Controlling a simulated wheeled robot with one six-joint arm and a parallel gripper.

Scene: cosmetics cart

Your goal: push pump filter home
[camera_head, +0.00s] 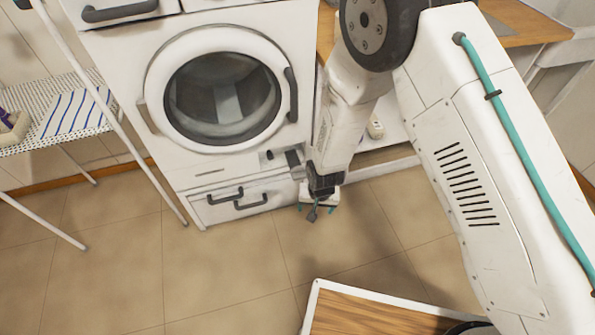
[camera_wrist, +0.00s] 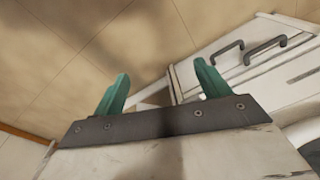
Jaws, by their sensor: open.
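The white washing machine (camera_head: 150,60) stands at the back with its round door closed. On its lower right front are a small dark knob-like part (camera_head: 270,155) and a dark recess (camera_head: 293,158). I cannot tell which is the pump filter, or how far in it sits. My gripper (camera_head: 316,209) points down, low near the machine's lower right corner and to the right of these parts. Its teal fingers are apart, with nothing clearly held. In the wrist view my gripper (camera_wrist: 160,76) faces the floor and the machine's lower front; no filter can be made out there.
The lower front panel has two dark handles (camera_head: 240,199), also seen in the wrist view (camera_wrist: 265,50). A wood-topped surface (camera_head: 370,318) lies at the bottom. The tiled floor (camera_head: 210,260) before the machine is clear.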

